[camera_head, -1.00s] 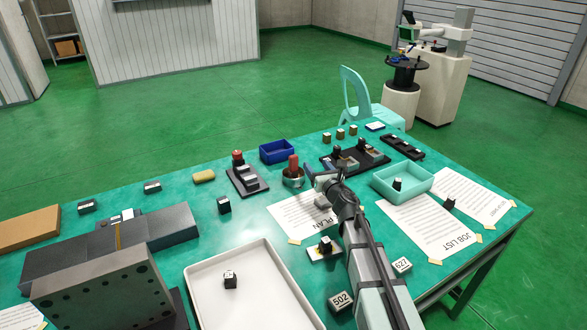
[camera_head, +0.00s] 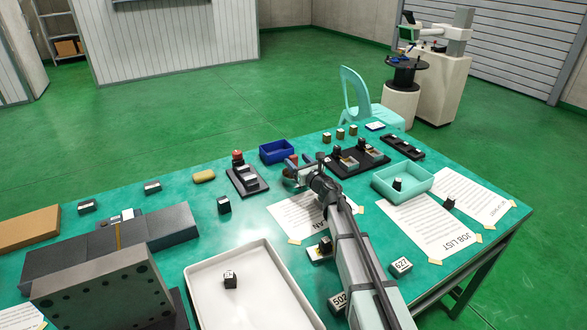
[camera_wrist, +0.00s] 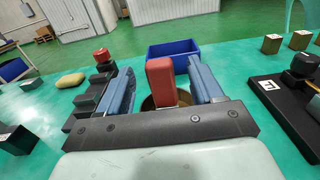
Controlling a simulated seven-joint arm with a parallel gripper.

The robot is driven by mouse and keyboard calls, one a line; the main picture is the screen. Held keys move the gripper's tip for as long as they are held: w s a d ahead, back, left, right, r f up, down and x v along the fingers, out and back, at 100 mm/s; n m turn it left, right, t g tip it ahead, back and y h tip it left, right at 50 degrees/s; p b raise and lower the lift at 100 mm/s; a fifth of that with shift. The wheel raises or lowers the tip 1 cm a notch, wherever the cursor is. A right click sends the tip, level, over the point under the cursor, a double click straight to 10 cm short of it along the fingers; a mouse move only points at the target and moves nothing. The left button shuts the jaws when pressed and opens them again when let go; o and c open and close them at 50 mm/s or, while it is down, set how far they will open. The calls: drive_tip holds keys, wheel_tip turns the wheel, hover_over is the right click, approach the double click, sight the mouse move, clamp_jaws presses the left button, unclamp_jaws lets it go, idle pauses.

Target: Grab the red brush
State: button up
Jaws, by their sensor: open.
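The red brush (camera_wrist: 160,80) stands upright in a round metal cup (camera_wrist: 151,102), its red handle on top. In the wrist view the handle is between the two blue fingers of my gripper (camera_wrist: 162,85), with gaps on both sides. My gripper is open. In the head view my gripper (camera_head: 299,168) is at the cup and hides most of it, with only a bit of the red handle showing.
A blue bin (camera_head: 277,151) stands just behind the cup. A dark stepped block with a red-topped knob (camera_head: 238,156) is to the left. A black rack (camera_head: 357,160) and a turquoise tray (camera_head: 402,183) are to the right. A white tray (camera_head: 262,247) lies in front.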

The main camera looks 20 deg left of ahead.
drive_tip(key=shift+x, duration=2.6)
drive_tip(key=shift+r, duration=0.15)
drive_tip(key=c, duration=1.1)
